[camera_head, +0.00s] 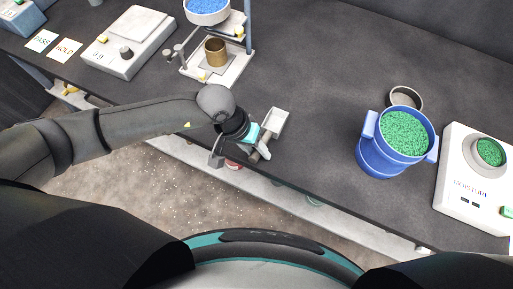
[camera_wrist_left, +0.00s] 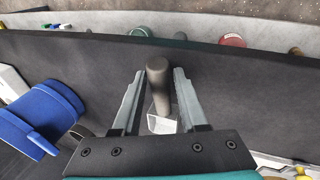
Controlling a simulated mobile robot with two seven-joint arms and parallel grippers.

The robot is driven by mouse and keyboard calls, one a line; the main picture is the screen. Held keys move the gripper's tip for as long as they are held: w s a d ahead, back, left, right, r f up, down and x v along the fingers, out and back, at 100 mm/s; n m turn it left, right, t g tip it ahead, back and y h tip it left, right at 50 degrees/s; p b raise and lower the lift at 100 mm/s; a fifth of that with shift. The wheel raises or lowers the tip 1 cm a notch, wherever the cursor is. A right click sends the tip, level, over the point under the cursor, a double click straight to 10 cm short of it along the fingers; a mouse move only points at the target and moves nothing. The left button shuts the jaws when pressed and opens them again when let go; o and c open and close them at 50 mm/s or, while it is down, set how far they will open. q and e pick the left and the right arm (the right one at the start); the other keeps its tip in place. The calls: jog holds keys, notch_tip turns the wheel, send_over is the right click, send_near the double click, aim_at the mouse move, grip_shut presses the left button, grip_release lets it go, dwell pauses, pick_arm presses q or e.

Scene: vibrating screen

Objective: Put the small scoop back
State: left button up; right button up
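The small scoop has a white square pan (camera_head: 274,121) and a grey-brown handle that points toward the table's front edge. It is at the front middle of the dark table, and I cannot tell whether it touches the top. In the left wrist view its handle (camera_wrist_left: 159,82) stands between the two fingers, with the white pan (camera_wrist_left: 162,124) below. My left gripper (camera_head: 262,144) is around the handle, its fingers (camera_wrist_left: 158,88) apart with a narrow gap visible on the left side. My right gripper is out of view.
A blue two-handled bucket (camera_head: 381,160) of green granules stands to the right, with a grey ring dish (camera_head: 406,97) behind. A white moisture meter (camera_head: 466,188) is far right. A stand with a brass cup (camera_head: 215,53) and a scale (camera_head: 130,43) are at back left. Mid-table is clear.

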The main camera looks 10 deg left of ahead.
pick_arm(q)
jog(key=shift+o, duration=1)
jog(key=shift+r+p, duration=0.25)
jog(key=shift+p, duration=0.05)
jog(key=v, duration=1.1)
jog(key=shift+a+r+b, duration=0.15)
jog(key=shift+r+b, duration=0.15)
jog(key=shift+r, duration=0.1)
